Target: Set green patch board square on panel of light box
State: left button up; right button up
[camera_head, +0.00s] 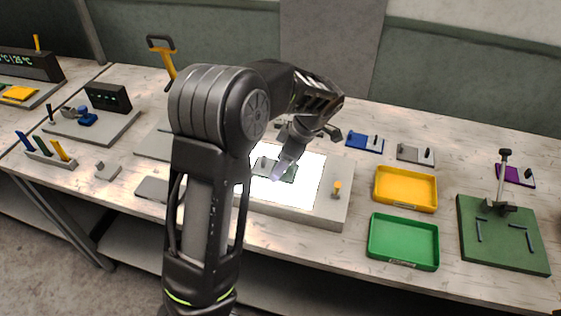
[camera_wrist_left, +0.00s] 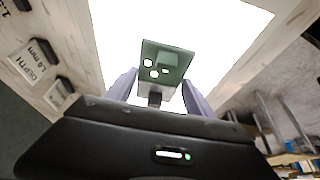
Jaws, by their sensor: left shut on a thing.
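The green patch board (camera_head: 290,174) is over the lit white panel (camera_head: 305,195) of the light box (camera_head: 290,213), partly hidden by my gripper in the head view. In the left wrist view the board (camera_wrist_left: 154,66) shows several holes and a raised block, with the bright panel (camera_wrist_left: 225,35) behind it. My left gripper (camera_head: 281,172) is shut on the board; its two pale fingers (camera_wrist_left: 161,92) stand either side of the board's near part. I cannot tell whether the board touches the panel or is exactly square to it. My right gripper is not in view.
A yellow knob (camera_head: 337,188) stands at the box's right side. A yellow tray (camera_head: 406,206) and a green tray (camera_head: 372,238) lie to the right. Blue (camera_head: 361,144), grey (camera_head: 410,156) and purple (camera_head: 519,179) pieces lie behind. A green clamp base (camera_head: 520,255) is far right.

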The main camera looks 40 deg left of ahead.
pick_arm(q)
jog(key=shift+f, duration=0.15)
jog(key=o, duration=1.4)
